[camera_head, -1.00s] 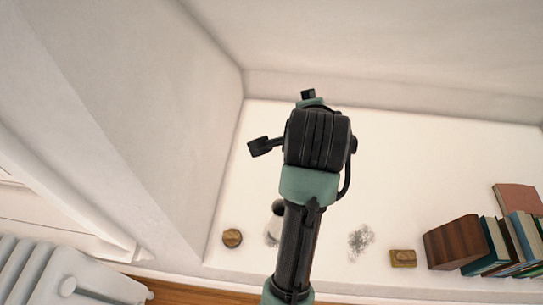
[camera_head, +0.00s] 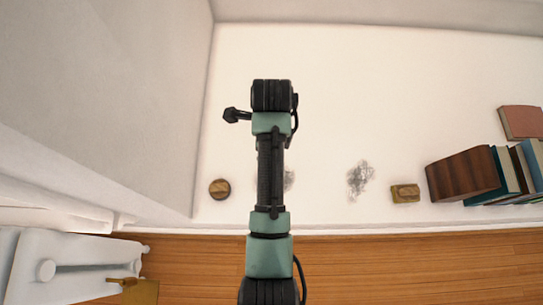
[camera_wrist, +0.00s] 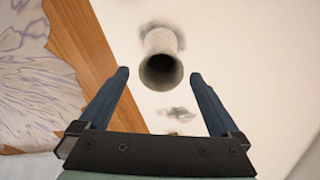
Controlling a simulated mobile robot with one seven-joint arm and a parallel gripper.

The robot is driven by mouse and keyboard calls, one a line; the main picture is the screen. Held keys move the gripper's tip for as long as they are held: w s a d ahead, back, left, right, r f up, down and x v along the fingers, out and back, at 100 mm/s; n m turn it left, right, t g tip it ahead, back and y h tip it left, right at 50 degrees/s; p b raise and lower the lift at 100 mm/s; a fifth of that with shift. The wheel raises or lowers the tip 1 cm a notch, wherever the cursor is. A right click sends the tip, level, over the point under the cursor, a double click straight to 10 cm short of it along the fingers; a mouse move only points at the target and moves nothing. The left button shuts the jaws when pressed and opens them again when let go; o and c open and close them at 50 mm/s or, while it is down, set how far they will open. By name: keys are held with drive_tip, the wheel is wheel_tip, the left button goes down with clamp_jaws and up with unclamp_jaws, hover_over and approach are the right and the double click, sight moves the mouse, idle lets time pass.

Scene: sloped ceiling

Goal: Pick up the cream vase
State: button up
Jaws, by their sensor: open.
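The cream vase (camera_wrist: 161,48) shows in the wrist view as a pale grey-cream cylinder with a dark round mouth facing the camera. It stands on the white surface, between the lines of the two fingers and apart from them. My gripper (camera_wrist: 160,75) is open and empty, with a dark blue finger on either side of the vase's mouth in the picture. In the head view my arm covers the vase, and the fingers are hidden under the wrist.
On the white ledge (camera_head: 330,100) are a round wooden item (camera_head: 219,189), a dark wispy patch (camera_head: 360,180), a small brass-coloured box (camera_head: 405,193), a brown wooden block (camera_head: 462,175) and books (camera_head: 505,170). A wall (camera_head: 110,90) bounds the left. A white radiator (camera_head: 60,265) stands lower left.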

wheel_tip(320, 180, down, 5)
drive_tip(key=shift+f+b, duration=0.2)
drive_tip(key=shift+b, duration=0.5)
drive_tip(key=shift+w, duration=0.1)
clamp_jaws()
drive_tip(key=shift+r, duration=0.1)
